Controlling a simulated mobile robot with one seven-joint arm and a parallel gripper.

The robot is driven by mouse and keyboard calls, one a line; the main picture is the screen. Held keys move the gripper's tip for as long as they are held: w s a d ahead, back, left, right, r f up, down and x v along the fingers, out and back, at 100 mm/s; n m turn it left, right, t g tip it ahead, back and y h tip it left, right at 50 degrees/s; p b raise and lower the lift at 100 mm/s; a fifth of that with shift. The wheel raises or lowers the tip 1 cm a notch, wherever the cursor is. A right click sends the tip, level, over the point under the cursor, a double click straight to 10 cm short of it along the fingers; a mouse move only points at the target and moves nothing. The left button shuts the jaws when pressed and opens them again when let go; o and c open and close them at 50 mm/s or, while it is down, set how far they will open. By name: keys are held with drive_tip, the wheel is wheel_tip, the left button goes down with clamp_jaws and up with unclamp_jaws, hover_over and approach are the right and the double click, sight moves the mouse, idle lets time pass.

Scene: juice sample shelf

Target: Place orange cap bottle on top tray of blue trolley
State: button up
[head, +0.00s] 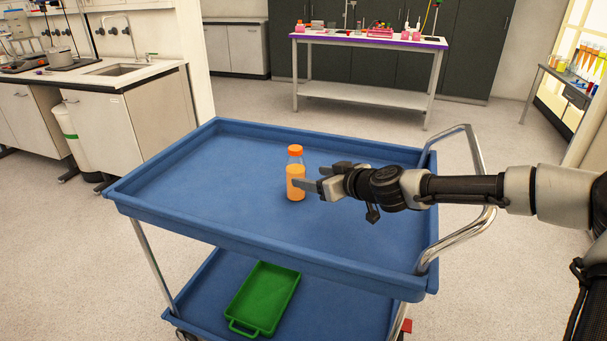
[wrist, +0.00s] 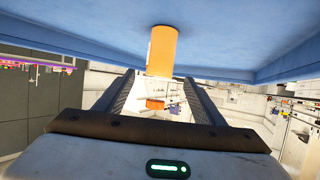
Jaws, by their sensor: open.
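The orange cap bottle (head: 296,180) stands upright on the top tray of the blue trolley (head: 200,190). It is clear with an orange cap and orange liquid inside. My gripper (head: 302,186) reaches in from the right with its fingers at the bottle's side. In the wrist view, which is upside down, the bottle (wrist: 162,52) shows between and just beyond the tips of the two open fingers (wrist: 160,85). The fingers stand apart, with visible gaps to the bottle. The bottle's base appears to rest on the tray floor.
The top tray is otherwise empty, with a raised rim all round. A metal push handle (head: 478,180) rises at its right end, near my arm. A green tray (head: 265,298) lies on the trolley's lower shelf. A purple-edged table (head: 365,43) and a sink counter (head: 110,75) stand farther back.

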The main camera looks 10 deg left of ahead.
drive_tip(key=v, duration=0.4)
drive_tip(key=shift+s+d+r, duration=0.2)
drive_tip(key=shift+s+d, duration=0.05)
drive_tip(key=shift+s, duration=0.05)
